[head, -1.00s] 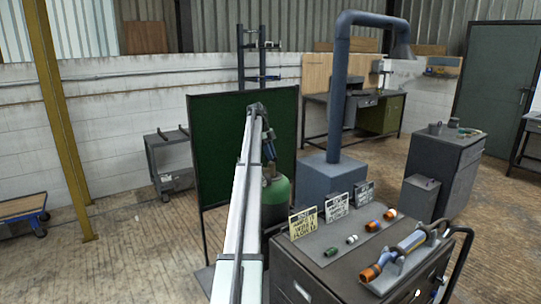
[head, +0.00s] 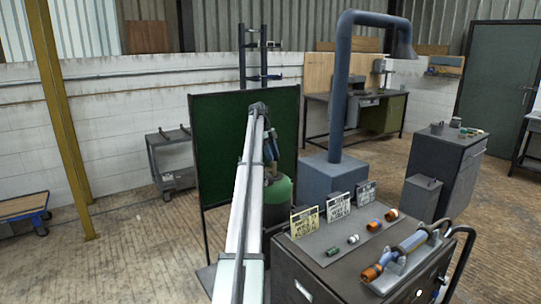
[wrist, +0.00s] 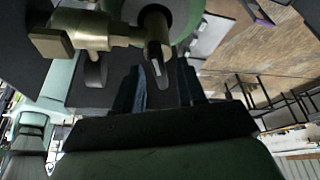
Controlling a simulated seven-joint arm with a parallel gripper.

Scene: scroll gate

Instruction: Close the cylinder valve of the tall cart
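A green cylinder (head: 277,192) stands behind the front cart, partly hidden by my arm. In the wrist view its green shoulder (wrist: 188,12) is at the top. A brass valve (wrist: 88,33) sits on it, with a round stem end (wrist: 156,22) and a dark lever-like piece with a pale stripe (wrist: 157,62) below the stem. My gripper (wrist: 161,82) has its two dark fingers apart, one on each side below that piece. I cannot tell whether they touch it. In the head view my gripper (head: 270,150) is just above the cylinder, mostly hidden by the arm.
A dark cart (head: 325,268) in front carries small fittings, signs and a torch-like tool (head: 405,250). A green screen (head: 218,140) stands behind my arm at the left. A blue-grey extraction column (head: 341,100) rises to the right.

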